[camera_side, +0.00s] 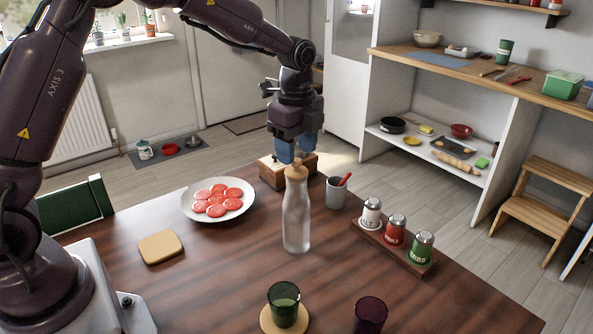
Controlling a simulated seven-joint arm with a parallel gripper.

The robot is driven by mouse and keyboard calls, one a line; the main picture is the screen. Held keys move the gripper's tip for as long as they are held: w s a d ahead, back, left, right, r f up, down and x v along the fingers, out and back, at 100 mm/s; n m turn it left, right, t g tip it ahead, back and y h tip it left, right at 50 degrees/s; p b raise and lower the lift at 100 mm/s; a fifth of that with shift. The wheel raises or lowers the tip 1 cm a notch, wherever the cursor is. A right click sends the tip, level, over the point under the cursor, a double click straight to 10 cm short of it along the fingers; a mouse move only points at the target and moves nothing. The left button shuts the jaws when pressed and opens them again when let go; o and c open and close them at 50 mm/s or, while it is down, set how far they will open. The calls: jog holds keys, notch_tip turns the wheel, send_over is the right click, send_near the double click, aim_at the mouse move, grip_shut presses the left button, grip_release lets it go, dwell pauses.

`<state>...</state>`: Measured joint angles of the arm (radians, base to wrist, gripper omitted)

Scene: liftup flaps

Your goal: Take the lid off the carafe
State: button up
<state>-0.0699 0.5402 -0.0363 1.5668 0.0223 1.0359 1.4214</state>
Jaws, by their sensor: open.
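The carafe (296,217) is a tall frosted glass bottle standing upright on the dark wooden table. Its lid (296,172) is a round wooden stopper seated in the neck. My gripper (296,156) points down with its blue fingers apart and empty. In the picture its fingertips appear just above the lid, but from this single view I cannot tell whether they are directly over it or behind it.
A wooden box (270,174) sits behind the carafe. A grey cup (336,194) and a shaker rack (410,259) stand right of it. A plate of red slices (217,199) lies left, a green glass (284,304) in front.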

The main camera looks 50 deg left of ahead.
aim_at(296, 159)
jog(key=shift+f, duration=1.5)
jog(key=c, duration=0.5)
